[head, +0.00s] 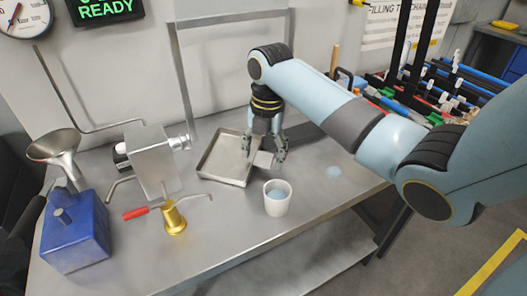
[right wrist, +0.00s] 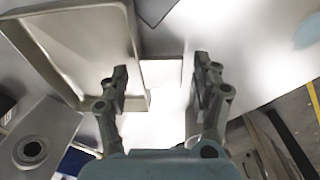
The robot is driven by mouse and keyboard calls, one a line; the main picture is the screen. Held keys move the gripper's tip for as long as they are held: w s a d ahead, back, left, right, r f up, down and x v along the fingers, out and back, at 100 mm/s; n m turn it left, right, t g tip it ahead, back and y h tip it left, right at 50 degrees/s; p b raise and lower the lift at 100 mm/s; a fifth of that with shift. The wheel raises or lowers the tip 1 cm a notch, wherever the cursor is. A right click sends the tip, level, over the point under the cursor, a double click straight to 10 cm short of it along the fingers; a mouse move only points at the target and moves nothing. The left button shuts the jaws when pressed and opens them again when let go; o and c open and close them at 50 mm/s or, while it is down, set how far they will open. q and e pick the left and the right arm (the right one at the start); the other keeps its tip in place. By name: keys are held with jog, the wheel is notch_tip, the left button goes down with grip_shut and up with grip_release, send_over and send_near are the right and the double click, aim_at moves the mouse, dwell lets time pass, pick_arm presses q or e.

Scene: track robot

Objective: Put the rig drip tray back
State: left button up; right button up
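The rig drip tray (head: 225,168), a shallow grey metal tray, lies on the steel bench in the middle of the head view. A small pale tab (head: 263,160) shows at its right side. In the right wrist view the tray (right wrist: 85,48) fills the upper left. My right gripper (head: 265,155) points down at the tray's right edge, fingers apart around the tab. In the right wrist view the fingers (right wrist: 160,85) stand wide, with a gap on both sides of the bright area between them. Contact with the tray cannot be told. My left gripper is out of view.
A white cup (head: 277,198) with blue liquid stands just in front of the right gripper. A blue spill (head: 334,172) lies at right.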

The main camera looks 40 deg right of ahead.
notch_tip(320, 180, up, 12)
jog(key=shift+s+d+r+p, duration=0.2)
jog(key=shift+s+r+p, duration=0.05)
jog(key=shift+s+p, duration=0.1)
dwell(0.6)
